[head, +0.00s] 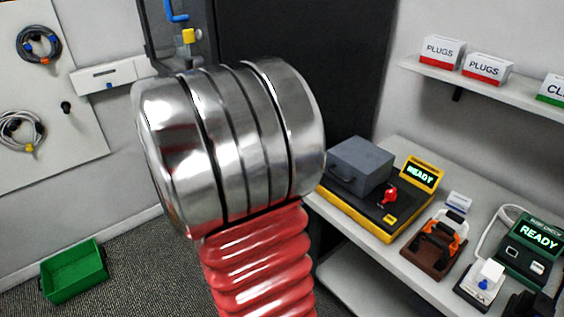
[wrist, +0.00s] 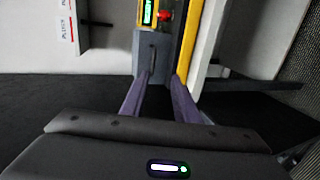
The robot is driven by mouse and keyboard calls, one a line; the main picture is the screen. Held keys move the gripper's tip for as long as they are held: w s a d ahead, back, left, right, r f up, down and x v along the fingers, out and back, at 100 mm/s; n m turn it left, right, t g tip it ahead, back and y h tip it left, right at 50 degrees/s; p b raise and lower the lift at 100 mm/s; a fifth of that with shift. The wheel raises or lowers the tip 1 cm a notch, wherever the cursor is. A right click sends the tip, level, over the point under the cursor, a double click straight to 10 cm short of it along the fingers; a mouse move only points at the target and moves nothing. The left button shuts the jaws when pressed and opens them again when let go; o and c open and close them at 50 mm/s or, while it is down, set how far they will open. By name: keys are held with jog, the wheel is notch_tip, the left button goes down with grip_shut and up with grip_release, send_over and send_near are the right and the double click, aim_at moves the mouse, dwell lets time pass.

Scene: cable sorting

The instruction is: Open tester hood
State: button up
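The tester (head: 385,215) stands on the bench at the right in the head view, with a yellow and black base, a lit READY display and a red switch. Its grey hood (head: 358,163) is down on the left part of the base, with a handle on its front. In the wrist view the hood (wrist: 145,45) lies ahead, and its dark handle (wrist: 152,58) shows near the fingertips. My gripper (wrist: 161,75) is open, two purple fingers apart, pointing at the hood's front. No contact with the handle can be made out. The head view hides my gripper behind my arm.
A brown stand with an orange-handled tool (head: 440,238) and a green READY device (head: 535,240) stand right of the tester. PLUGS boxes (head: 442,52) sit on the wall shelf above. A green bin (head: 74,271) lies on the floor at left. Cables hang on a board (head: 38,44).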

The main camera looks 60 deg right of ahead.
jog(key=d, duration=0.1)
jog(key=d+h, duration=0.1)
jog(key=d, duration=0.1)
jog(key=shift+f+n, duration=0.3)
jog(key=shift+f, duration=0.05)
jog(key=shift+s, duration=0.1)
send_near(355, 168)
jog(key=w+d+f, duration=0.1)
jog(key=d+f, duration=0.4)
jog(key=shift+d+f, duration=0.3)
jog(key=shift+f, duration=0.1)
jog(key=shift+c, duration=0.3)
grip_shut()
dwell(0.4)
